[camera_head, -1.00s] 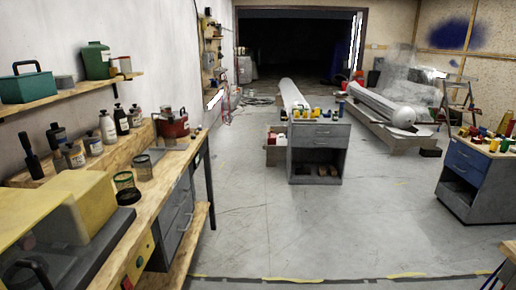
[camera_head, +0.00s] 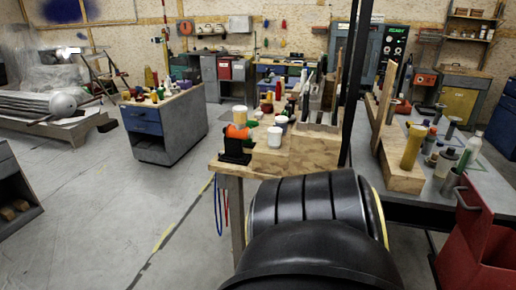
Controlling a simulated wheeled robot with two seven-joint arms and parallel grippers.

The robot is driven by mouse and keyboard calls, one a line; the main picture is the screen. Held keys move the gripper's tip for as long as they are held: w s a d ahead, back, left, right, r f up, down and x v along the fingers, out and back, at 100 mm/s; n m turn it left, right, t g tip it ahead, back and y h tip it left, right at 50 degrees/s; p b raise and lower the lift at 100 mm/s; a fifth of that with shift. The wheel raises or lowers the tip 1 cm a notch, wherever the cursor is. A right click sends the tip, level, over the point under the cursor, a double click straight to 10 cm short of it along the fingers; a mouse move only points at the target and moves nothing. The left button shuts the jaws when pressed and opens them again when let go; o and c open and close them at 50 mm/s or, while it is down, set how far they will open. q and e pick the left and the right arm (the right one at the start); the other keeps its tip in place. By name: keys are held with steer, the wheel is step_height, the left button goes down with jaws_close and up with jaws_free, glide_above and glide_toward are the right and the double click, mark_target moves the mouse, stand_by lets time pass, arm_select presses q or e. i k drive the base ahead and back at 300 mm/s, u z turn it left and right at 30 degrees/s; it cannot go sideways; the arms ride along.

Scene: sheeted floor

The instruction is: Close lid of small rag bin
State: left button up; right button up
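I cannot tell for sure which thing is the small rag bin. A red metal container (camera_head: 482,250) with a curved handle stands at the lower right, cut off by the picture's edge; whether it has a lid, open or shut, I cannot tell. Small red boxes (camera_head: 232,69) show far off along the back wall. Neither gripper is in view.
A large black ribbed rounded object (camera_head: 310,215) with a yellow edge fills the bottom middle. A wooden bench (camera_head: 222,168) with bottles stands behind it. A grey-blue cabinet (camera_head: 165,130) stands left of centre. Grey floor (camera_head: 110,225) lies clear at left.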

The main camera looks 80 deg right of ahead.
mark_target(473, 217)
steer(key=z, duration=4.2)
steer(key=i, duration=1.65)
